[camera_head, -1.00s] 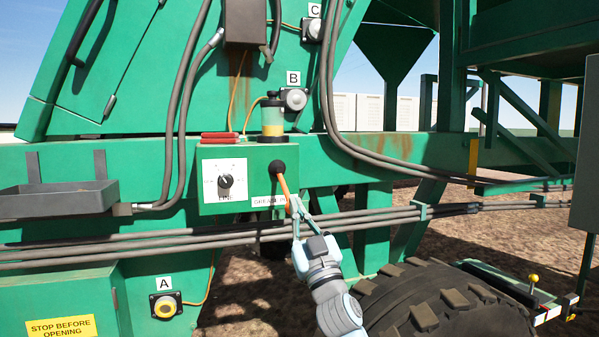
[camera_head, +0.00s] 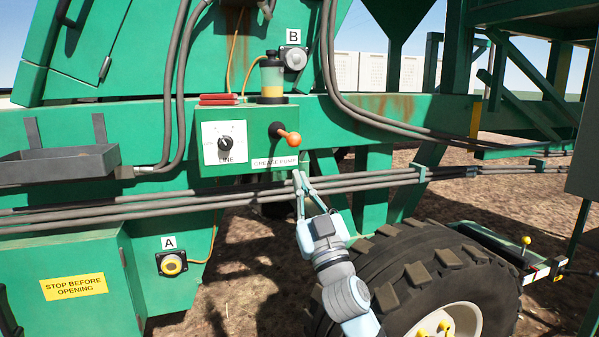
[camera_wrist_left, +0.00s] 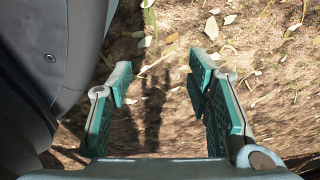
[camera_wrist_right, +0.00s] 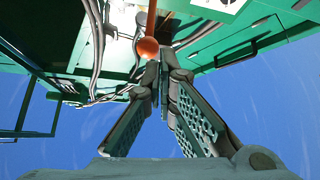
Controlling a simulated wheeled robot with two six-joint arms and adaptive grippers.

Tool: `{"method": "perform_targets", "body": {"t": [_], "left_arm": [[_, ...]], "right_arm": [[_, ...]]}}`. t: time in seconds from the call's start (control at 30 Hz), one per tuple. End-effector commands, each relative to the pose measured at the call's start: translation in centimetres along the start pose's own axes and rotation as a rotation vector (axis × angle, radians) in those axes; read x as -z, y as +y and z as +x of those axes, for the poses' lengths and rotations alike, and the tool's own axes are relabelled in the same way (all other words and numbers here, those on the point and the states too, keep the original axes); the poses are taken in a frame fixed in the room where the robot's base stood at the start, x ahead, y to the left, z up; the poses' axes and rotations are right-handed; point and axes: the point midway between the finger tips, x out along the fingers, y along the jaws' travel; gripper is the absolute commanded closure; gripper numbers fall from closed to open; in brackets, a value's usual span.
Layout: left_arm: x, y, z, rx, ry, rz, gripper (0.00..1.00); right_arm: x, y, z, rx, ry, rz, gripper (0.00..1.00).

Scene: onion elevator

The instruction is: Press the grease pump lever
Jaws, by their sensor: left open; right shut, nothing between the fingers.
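The grease pump lever (camera_head: 285,134) is a short dark-and-orange stick with an orange ball end on the front of a green box (camera_head: 247,163) labelled "GREASE PUMP". My right gripper (camera_head: 298,174) is shut and empty just below the lever's ball, apart from it in the head view. In the right wrist view the orange ball (camera_wrist_right: 148,47) shows just beyond the closed fingertips (camera_wrist_right: 158,70); I cannot tell there whether they touch. My left gripper (camera_wrist_left: 160,82) is open and empty above bare ground, seen in the left wrist view.
A dial (camera_head: 225,143) sits left of the lever and a grease reservoir (camera_head: 271,78) stands on the box. Grey hoses (camera_head: 385,180) run below the box. A large tyre (camera_head: 420,270) is at lower right. A grey tray (camera_head: 60,165) is at left.

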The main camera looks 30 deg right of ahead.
Motion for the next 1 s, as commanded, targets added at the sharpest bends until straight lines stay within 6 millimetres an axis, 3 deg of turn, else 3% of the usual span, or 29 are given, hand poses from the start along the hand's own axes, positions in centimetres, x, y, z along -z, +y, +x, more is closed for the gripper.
{"method": "perform_targets", "body": {"t": [0.03, 0.1, 0.3, 1.0], "left_arm": [[0.7, 0.5, 1.1, -0.007, 0.019, -0.012, 0.54], [1.9, 1.0, 1.4, -0.016, 0.041, -0.028, 0.54], [3.8, 1.7, 1.6, -0.03, 0.076, -0.051, 0.54], [4.1, 1.8, 1.4, -0.032, 0.08, -0.055, 0.54]], "right_arm": [[-0.9, -0.2, -1.5, 0.002, 0.001, -0.003, 1.0], [-1.3, -0.2, -2.8, 0.0, 0.001, -0.003, 1.0], [-1.7, -0.2, -4.7, 0.0, 0.003, -0.002, 1.0], [-1.6, -0.3, -4.7, 0.001, 0.004, 0.0, 1.0]]}}
